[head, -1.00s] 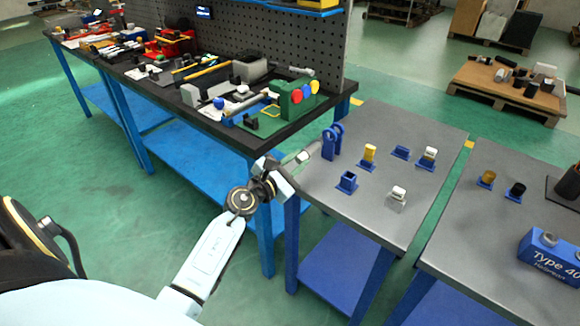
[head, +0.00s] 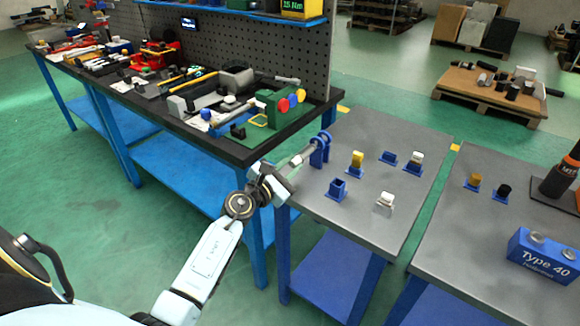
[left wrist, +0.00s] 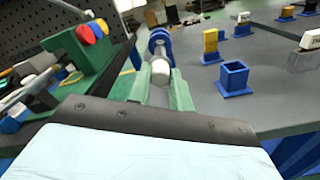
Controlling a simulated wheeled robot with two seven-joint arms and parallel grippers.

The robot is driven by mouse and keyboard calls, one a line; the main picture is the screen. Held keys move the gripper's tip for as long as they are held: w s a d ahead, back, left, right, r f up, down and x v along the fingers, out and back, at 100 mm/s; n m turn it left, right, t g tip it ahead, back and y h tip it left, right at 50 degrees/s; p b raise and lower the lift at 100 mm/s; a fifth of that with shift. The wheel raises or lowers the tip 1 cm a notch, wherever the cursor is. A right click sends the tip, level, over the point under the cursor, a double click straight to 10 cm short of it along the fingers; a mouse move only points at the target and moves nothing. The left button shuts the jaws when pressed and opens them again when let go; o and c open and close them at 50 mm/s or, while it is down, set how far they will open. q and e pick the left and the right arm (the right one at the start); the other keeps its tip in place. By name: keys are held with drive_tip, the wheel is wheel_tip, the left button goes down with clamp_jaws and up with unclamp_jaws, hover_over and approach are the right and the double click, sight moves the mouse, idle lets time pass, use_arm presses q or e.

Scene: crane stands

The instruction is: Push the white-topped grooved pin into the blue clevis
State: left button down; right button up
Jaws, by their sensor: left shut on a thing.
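My left gripper (head: 284,174) is shut on the grooved pin (head: 301,157), off the table's left edge. In the left wrist view the pin's white top (left wrist: 161,70) sits between the green fingertips (left wrist: 160,88) and faces the camera. The pin's far end points at the clevis and meets its outline. I cannot tell how far it is inside the hole. My right gripper is out of view.
Several small blue holders stand on the grey table, including an empty square socket (head: 337,190) and one with a yellow block (head: 356,162). A workbench with a green fixture (head: 277,108) stands left of the clevis. A second grey table (head: 450,245) is on the right.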

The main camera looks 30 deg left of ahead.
sight(299, 159)
use_arm(q)
drive_tip(key=shift+w+d+b, duration=0.2)
drive_tip(key=shift+w+b, duration=0.4)
drive_tip(key=shift+w, duration=2.2)
drive_tip(key=shift+w+d+b, duration=0.1)
drive_tip(key=shift+w+b, duration=0.35)
drive_tip(key=shift+w, duration=0.75)
drive_tip(key=c, duration=1.2)
unclamp_jaws()
drive_tip(key=shift+s, duration=0.1)
drive_tip(key=shift+s+p, duration=0.65)
drive_tip(key=shift+s, duration=0.6)
drive_tip(key=shift+s+a+p, duration=0.2)
drive_tip(key=shift+s+p, duration=0.15)
drive_tip(key=shift+s, duration=0.85)
